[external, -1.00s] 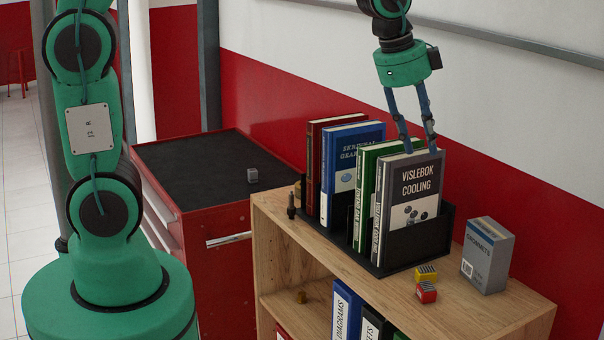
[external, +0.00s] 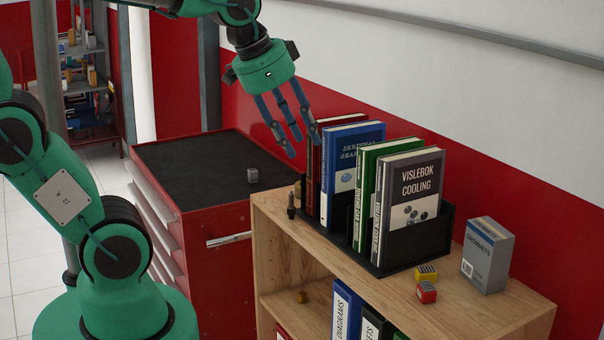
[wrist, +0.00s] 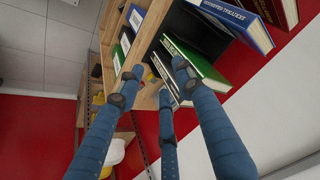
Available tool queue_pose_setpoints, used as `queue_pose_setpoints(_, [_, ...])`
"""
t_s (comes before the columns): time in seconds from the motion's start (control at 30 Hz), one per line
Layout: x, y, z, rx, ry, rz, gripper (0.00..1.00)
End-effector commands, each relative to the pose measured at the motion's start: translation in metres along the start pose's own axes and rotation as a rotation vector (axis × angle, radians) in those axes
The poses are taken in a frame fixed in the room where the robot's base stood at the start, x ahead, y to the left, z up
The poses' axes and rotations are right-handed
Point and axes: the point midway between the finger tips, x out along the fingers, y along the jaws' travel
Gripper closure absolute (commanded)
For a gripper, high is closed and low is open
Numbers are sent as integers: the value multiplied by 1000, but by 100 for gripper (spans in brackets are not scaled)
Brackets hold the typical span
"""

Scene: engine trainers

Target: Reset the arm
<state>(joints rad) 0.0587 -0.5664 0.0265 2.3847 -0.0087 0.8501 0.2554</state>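My gripper (external: 288,122) is open and empty, with its blue fingers spread. In the external view it hangs in the air at the left end of the book holder, above and left of the red book (external: 314,180). In the wrist view the fingers (wrist: 158,88) have nothing between them. The grey "Vislebok Cooling" book (external: 413,195) stands upright at the right of the black holder (external: 425,243), apart from my gripper. I cannot tell from these views whether a fingertip touches the red book.
A blue book (external: 354,165) and a green book (external: 378,185) also stand in the holder. A grey box (external: 488,256) and small yellow (external: 427,273) and red (external: 426,293) blocks lie on the wooden shelf (external: 490,305). A red tool cabinet (external: 217,232) stands left, its top mostly clear.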

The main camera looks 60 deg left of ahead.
Motion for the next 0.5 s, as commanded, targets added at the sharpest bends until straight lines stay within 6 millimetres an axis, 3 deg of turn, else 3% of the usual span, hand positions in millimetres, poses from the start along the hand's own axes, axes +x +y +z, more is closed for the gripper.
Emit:
queue_pose_setpoints(0.2, [-1,0,52,-178,27,-25,64])
queue_pose_setpoints(0.5, [-1,2,84,-297,40,-38,64])
